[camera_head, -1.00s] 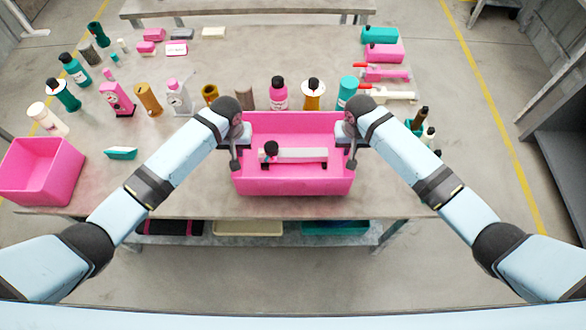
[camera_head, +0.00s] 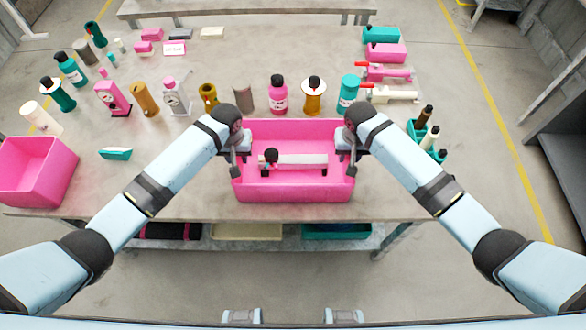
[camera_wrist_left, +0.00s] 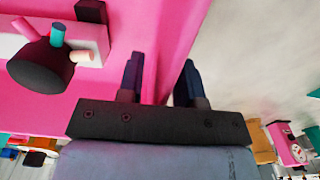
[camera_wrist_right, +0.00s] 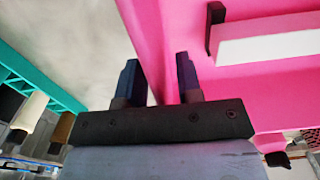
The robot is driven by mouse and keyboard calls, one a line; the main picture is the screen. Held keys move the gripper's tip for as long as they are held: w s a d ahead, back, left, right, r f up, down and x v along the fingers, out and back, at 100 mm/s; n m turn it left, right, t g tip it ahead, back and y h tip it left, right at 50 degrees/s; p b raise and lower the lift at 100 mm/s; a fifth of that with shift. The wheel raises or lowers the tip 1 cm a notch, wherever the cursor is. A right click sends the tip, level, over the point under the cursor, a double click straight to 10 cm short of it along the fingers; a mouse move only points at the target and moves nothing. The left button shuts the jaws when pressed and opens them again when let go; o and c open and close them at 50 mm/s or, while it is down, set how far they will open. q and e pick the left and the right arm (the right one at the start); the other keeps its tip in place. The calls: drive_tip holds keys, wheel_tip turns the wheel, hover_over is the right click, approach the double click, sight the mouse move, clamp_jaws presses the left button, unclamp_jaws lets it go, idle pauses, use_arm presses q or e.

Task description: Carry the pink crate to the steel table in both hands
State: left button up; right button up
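The pink crate (camera_head: 292,190) is between my two grippers near the front edge of the grey worktable (camera_head: 180,205). It is level; I cannot tell whether it touches the tabletop. My right gripper (camera_head: 349,160) straddles the right wall in the same way, seen in the right wrist view (camera_wrist_right: 158,40).
Another pink bin (camera_head: 38,175) stands at the table's left front corner. Bottles, including a pink one (camera_head: 278,95), stand just behind the crate. A teal caddy (camera_head: 428,138) is to its right. A grey bench (camera_head: 245,10) is at the back. Open floor lies right of the table.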

use_arm(q)
wheel_tip(320, 180, up, 11)
drive_tip(key=shift+f, duration=0.1)
drive_tip(key=shift+r, duration=0.6)
use_arm(e)
drive_tip(key=shift+r, duration=0.15)
wheel_tip(320, 180, up, 12)
drive_tip(key=shift+f, duration=0.1)
